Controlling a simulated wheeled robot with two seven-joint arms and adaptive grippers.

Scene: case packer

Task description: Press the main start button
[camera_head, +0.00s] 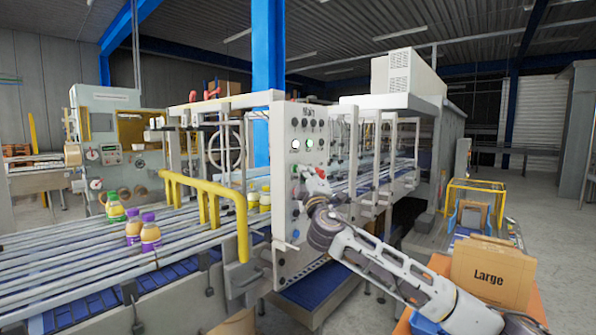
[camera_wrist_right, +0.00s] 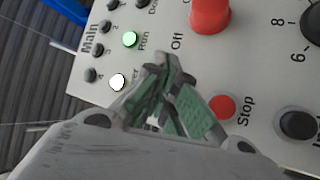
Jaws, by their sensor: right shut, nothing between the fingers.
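The white control panel (camera_head: 297,128) stands in the middle of the head view. Its face fills the upper part of the right wrist view, with the label "Main" (camera_wrist_right: 90,39), a lit green Run light (camera_wrist_right: 130,39), a lit white light (camera_wrist_right: 118,82) and a red Stop button (camera_wrist_right: 221,107). My right gripper (camera_wrist_right: 168,65) is shut and empty, its fingers over the panel face beside the Stop button. It also shows close to the panel in the head view (camera_head: 313,187). No button labelled start is readable; the fingers hide part of the panel. I cannot tell whether they touch it.
A large red knob (camera_wrist_right: 210,14) labelled Off and a black knob (camera_wrist_right: 297,124) sit near the fingers. A yellow rail (camera_head: 205,187) and a conveyor with bottles (camera_head: 150,235) are left of the panel. A "Large" carton (camera_head: 490,272) stands at right.

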